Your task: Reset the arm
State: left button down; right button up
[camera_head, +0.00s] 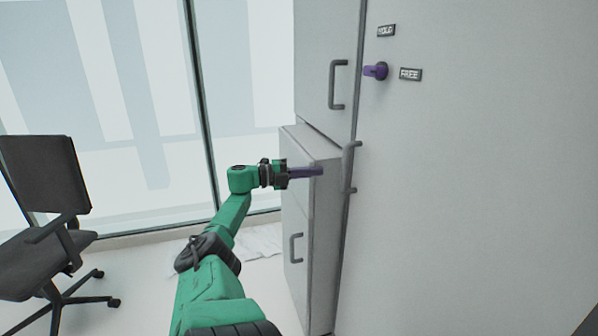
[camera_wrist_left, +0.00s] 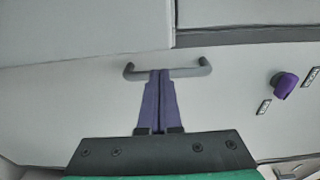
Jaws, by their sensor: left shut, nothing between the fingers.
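My left arm is green and black and reaches in from the bottom of the head view. Its gripper (camera_head: 320,171) has purple fingers, which are shut together with nothing between them. In the left wrist view the same gripper (camera_wrist_left: 160,75) points at a grey bar handle (camera_wrist_left: 200,68), with the fingertips overlapping it in the picture. In the head view this handle (camera_head: 349,165) is just right of the fingertips; I cannot tell whether they touch. My right gripper is in neither view.
A purple knob (camera_head: 376,71) sits between the labels HOLD and FREE (camera_head: 410,74) on a large grey panel (camera_head: 480,180). Grey cabinets with handles (camera_head: 338,85) stand left of it. An office chair (camera_head: 45,185) stands at the left, before tall windows.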

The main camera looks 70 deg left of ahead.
pick_arm(q)
jog(key=s+a, duration=0.1)
jog(key=s, duration=0.7)
jog(key=shift+a, duration=0.15)
